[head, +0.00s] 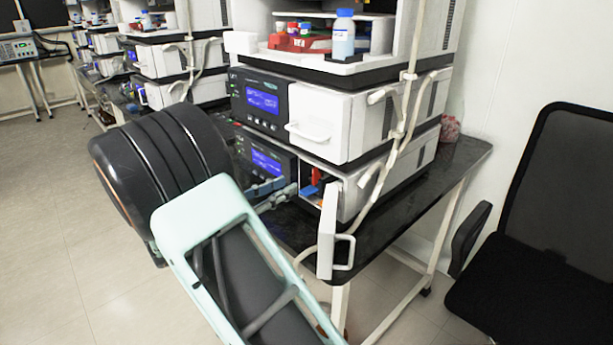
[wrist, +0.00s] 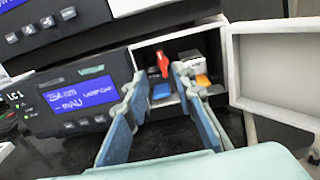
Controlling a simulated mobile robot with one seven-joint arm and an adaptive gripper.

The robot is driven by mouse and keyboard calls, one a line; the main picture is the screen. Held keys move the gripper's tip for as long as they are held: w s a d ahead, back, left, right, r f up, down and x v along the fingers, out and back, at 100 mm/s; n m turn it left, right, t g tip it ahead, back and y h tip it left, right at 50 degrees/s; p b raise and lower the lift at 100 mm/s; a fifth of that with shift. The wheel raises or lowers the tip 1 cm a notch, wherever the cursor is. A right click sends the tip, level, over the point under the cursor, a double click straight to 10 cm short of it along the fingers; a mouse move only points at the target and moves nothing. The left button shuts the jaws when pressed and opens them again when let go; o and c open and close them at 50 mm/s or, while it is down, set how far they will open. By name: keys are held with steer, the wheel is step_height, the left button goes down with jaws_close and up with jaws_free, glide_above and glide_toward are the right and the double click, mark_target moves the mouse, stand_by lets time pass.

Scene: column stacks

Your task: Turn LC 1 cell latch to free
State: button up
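The LC 1 module (wrist: 72,95) has a lit blue display, and the compartment to the right of its panel is open. A red latch (wrist: 163,62) stands upright inside the compartment; it also shows as red in the head view (head: 311,188). A blue part (wrist: 162,91) lies below it, with a pale block (wrist: 192,60) and an orange part (wrist: 203,80) to its right. My gripper (wrist: 158,82) is open, its blue-grey fingers apart at the compartment mouth, with the latch showing between the tips. It appears not to touch the latch. In the head view, my gripper (head: 278,194) is beside the module.
The white door (wrist: 275,70) is swung open to the right; its handle shows in the head view (head: 343,252). Another module (head: 290,112) is stacked above, with bottles (head: 343,38) on top. A pale tube (head: 385,165) runs down the stack's side. A black chair (head: 545,210) stands right.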

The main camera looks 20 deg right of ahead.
mark_target(313, 173)
steer(key=b+x, duration=0.1)
steer(key=x, duration=0.8)
steer(key=shift+d+b, duration=0.15)
steer(key=shift+b, duration=0.2)
jaws_close()
